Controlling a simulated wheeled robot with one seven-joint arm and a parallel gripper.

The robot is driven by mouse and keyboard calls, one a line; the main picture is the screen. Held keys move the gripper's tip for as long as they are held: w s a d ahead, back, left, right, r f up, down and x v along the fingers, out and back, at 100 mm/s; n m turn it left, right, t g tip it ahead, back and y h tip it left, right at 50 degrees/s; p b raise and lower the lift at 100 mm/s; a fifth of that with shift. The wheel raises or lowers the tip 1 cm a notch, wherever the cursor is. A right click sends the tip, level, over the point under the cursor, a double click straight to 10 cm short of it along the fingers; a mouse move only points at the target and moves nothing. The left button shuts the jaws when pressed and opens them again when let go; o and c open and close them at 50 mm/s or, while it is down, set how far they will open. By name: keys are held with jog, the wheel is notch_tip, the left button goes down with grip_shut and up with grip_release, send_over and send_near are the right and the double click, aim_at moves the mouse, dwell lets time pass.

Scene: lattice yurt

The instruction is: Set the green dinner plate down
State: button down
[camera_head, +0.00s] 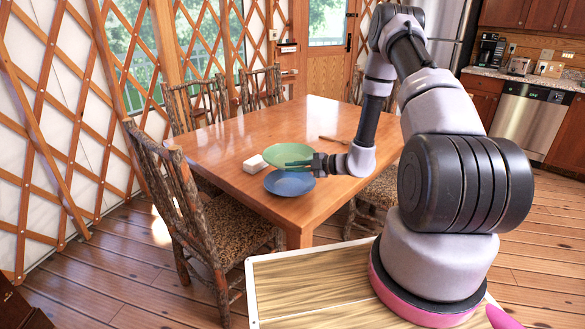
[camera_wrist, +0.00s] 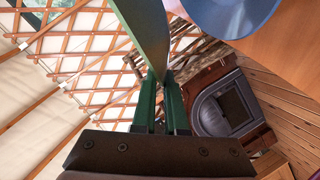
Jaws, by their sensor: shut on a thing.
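The green dinner plate (camera_head: 286,152) is above the table in the head view, behind the blue plate. My gripper (camera_head: 290,163) is shut on its near rim. In the wrist view the green plate (camera_wrist: 147,32) shows edge-on between the fingers of my gripper (camera_wrist: 160,95). The blue plate (camera_head: 290,184) lies on the wooden table (camera_head: 225,139) near its front corner, just in front of the green plate; it also shows in the wrist view (camera_wrist: 228,12). I cannot tell whether the green plate touches the table.
A small white block (camera_head: 255,164) is on the table just left of the plates. A thin wooden item (camera_head: 334,140) lies to the right. The far and left tabletop is clear. Log chairs (camera_head: 190,200) stand around the table.

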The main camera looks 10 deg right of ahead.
aim_at(293, 195)
jog(key=shift+f, duration=3.95)
jog(key=c, duration=0.9)
grip_release()
jog(key=v, duration=1)
jog(key=shift+s+d, duration=0.15)
jog(key=shift+d, duration=0.15)
